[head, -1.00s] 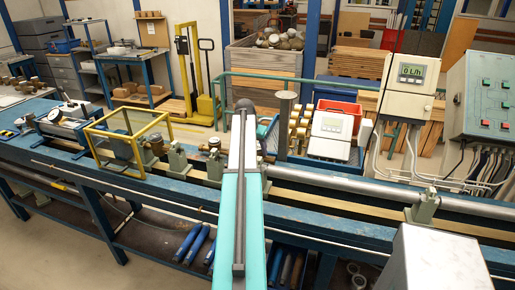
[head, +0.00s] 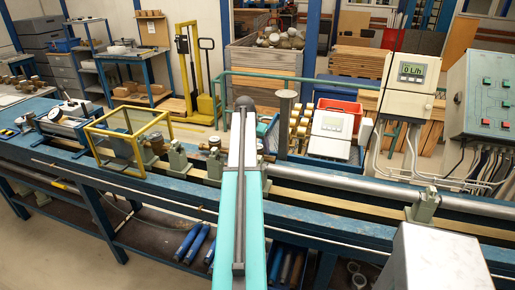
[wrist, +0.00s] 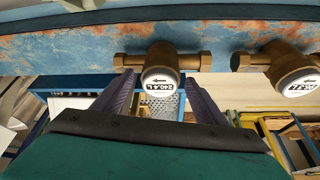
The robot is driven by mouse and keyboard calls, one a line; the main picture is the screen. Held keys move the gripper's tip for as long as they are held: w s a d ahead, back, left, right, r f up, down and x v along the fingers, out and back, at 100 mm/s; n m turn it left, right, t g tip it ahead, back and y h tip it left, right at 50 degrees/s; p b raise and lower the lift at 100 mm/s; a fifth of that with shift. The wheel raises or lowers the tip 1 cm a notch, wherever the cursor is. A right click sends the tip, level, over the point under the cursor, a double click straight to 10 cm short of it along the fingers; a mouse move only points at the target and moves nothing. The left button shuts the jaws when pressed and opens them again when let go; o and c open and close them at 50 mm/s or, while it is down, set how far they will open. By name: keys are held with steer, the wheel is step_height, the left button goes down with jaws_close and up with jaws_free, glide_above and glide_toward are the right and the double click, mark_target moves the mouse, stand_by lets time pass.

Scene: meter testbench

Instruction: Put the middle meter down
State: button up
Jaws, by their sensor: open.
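In the wrist view, a brass meter (wrist: 160,72) with a white round dial is between and just beyond the fingertips of my gripper (wrist: 154,84). My gripper is open, one finger on each side of the dial. The meter's pipe ends run left and right along the worn blue surface (wrist: 90,42), and it appears to rest against that surface. The dial text is upside down. A second brass meter (wrist: 292,68) is at the right edge. I cannot tell which one is the middle meter. In the head view my arm hides the gripper.
The blue test bench (head: 330,228) crosses the head view, with a grey pipe (head: 340,186) on its right. A yellow frame (head: 128,135) stands on the left.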

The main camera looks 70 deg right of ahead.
steer(key=b+v, duration=0.2)
steer(key=v, duration=0.9)
steer(key=shift+r, duration=0.15)
steer(key=shift+a, duration=0.15)
stand_by(0.5)
